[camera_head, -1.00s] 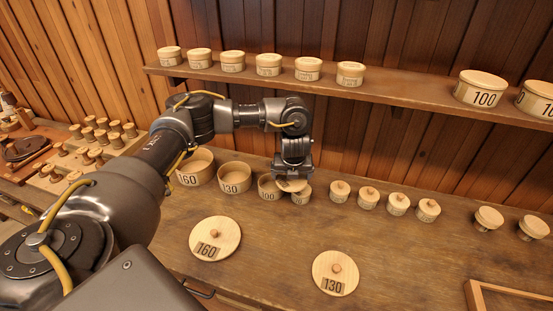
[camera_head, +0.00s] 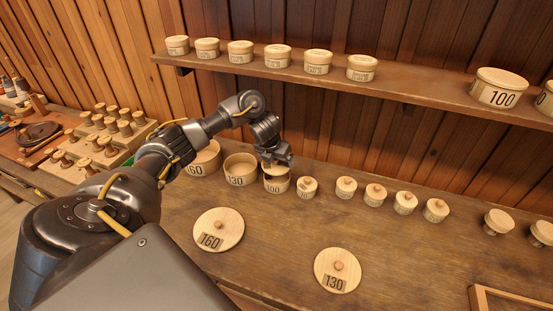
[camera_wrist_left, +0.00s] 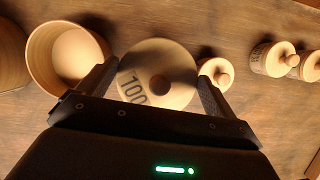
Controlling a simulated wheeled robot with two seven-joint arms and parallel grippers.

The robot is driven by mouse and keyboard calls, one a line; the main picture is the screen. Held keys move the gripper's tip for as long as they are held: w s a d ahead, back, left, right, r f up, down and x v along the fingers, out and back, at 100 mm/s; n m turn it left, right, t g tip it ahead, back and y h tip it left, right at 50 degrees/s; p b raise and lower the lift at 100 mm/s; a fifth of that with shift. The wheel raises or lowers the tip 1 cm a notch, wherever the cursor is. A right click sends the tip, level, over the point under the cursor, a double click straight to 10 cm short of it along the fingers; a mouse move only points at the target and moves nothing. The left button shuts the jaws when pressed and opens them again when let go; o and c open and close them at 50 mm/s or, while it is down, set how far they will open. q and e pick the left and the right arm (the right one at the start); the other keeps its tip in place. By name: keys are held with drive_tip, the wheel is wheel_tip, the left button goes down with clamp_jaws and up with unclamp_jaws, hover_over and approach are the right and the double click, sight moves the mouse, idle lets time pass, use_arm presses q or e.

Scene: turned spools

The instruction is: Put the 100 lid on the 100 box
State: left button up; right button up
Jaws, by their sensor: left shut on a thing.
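The 100 lid (camera_wrist_left: 158,80), a pale wooden disc with a knob and a "100" label, is between the fingers of my left gripper (camera_head: 277,160) in the left wrist view. The gripper (camera_wrist_left: 157,92) is shut on it. The 100 box (camera_head: 273,187) stands on the bench right of the 130 box (camera_head: 240,175). My left gripper is directly over the 100 box. In the wrist view the lid hides that box. I cannot tell whether the lid touches the rim. My right gripper is not in view.
The open 160 box (camera_head: 205,160) stands at the left of the row. A small lidded box (camera_head: 307,188) stands close right of the 100 box. The 160 lid (camera_head: 218,229) and 130 lid (camera_head: 338,270) lie in front. A shelf (camera_head: 400,90) with lidded boxes runs behind.

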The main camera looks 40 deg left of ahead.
sight(275, 165)
use_arm(q)
drive_tip(key=shift+f+b, duration=1.9)
drive_tip(key=shift+f, duration=0.55)
drive_tip(key=shift+w+a, duration=0.1)
drive_tip(key=shift+w, duration=0.25)
drive_tip(key=shift+r, duration=0.1)
drive_tip(key=shift+f+b, duration=0.2)
drive_tip(key=shift+b, duration=0.15)
drive_tip(key=o, duration=0.7)
drive_tip(key=shift+c, duration=0.2)
